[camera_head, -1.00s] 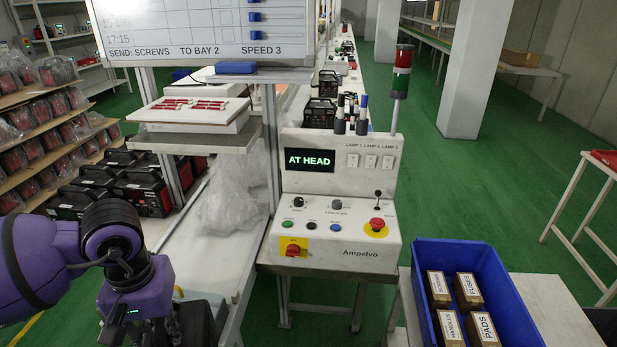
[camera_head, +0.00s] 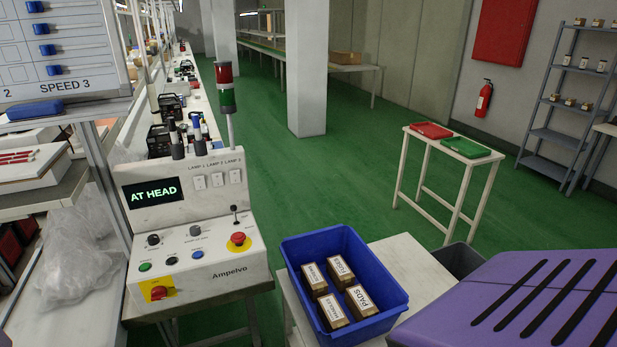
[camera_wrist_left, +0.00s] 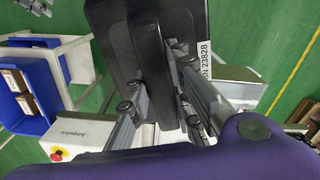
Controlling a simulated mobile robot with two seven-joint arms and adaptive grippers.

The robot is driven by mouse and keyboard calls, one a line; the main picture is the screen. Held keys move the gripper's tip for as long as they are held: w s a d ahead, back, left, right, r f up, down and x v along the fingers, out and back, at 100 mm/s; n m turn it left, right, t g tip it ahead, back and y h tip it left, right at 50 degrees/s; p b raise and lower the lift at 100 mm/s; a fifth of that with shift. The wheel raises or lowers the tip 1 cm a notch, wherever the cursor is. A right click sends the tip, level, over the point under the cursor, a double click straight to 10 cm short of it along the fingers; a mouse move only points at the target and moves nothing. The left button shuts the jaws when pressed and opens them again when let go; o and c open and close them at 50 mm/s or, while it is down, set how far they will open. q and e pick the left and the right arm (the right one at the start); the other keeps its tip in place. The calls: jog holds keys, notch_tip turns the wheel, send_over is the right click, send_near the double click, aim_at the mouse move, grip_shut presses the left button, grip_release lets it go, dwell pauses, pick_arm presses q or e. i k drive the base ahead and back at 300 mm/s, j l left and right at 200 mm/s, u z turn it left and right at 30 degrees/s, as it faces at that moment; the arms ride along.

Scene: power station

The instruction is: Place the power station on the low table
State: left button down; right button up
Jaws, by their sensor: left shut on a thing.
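In the left wrist view a dark grey-black case, the power station (camera_wrist_left: 160,45), with a white label reading SN 23828, fills the top middle. My left gripper (camera_wrist_left: 165,95) is shut on it, with finger links along both sides of its lower end. The far end of the case is cut off by the frame. The left gripper is outside the head view. In the head view a white-topped table (camera_head: 418,262) stands at the lower middle, partly under a blue crate. I cannot tell whether it is the low table. My right gripper is in neither view.
The blue crate (camera_head: 388,312) holds several labelled boxes. The control console (camera_head: 190,235) stands left of it. A slim white table (camera_head: 408,170) carries red and green trays. A dark bin (camera_head: 458,260) stands behind my purple part. Green floor is open between console and slim table.

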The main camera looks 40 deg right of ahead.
aim_at(409, 274)
jog(key=l+z, duration=0.4)
jog(key=l, duration=0.35)
jog(key=l+z, duration=0.35)
jog(key=l, duration=0.4)
jog(key=i+l+z, duration=0.15)
jog(key=l+z, duration=0.25)
jog(key=l, duration=0.3)
jog(key=i+l+z, duration=0.55)
jog(key=i+j, duration=0.4)
jog(key=j, duration=0.1)
